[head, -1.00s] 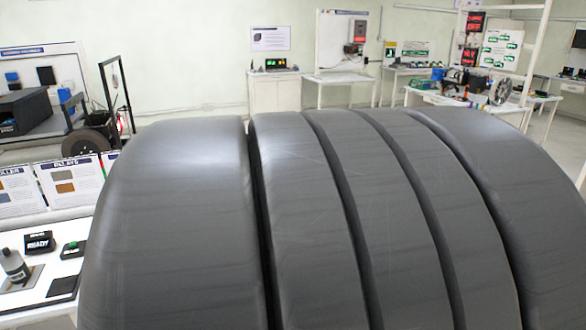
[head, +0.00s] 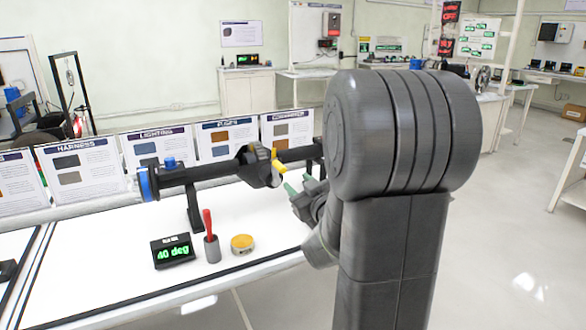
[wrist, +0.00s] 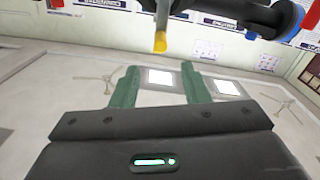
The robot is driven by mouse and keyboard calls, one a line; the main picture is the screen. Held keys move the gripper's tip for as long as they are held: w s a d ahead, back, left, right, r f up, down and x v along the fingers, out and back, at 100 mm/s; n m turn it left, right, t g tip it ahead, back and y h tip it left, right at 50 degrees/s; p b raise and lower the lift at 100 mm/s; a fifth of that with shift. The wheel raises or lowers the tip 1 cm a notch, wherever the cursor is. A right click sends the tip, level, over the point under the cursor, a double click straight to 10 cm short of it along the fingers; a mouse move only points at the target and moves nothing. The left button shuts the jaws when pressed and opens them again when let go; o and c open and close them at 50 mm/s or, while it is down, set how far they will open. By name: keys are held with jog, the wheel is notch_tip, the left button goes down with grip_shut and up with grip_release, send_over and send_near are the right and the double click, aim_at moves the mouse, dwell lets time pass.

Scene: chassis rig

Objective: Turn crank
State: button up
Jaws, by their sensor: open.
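The crank assembly is a black horizontal shaft (head: 205,174) on a stand, with a blue ring (head: 146,184) at its left end. A dark hub (head: 256,165) with a yellow piece (head: 278,166) sits at its right. A display (head: 173,251) below reads "40 deg". My gripper (head: 299,184) is just right of and below the yellow piece, apart from it. In the wrist view my gripper (wrist: 160,70) has its green fingers spread with nothing between them. The yellow piece (wrist: 160,42) shows beyond and above the gap, and the dark shaft (wrist: 255,14) at the upper right.
A grey cup (head: 212,250) with a red-handled tool and an orange-topped round tin (head: 242,244) stand on the white bench (head: 110,250) below the shaft. Printed panels (head: 155,149) line the bench's back. Open floor (head: 510,230) lies to the right.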

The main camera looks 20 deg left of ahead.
aim_at(278, 163)
jog(key=x, duration=1.3)
jog(key=shift+p, duration=0.4)
jog(key=shift+d, duration=0.1)
jog(key=shift+s, duration=0.1)
grip_shut()
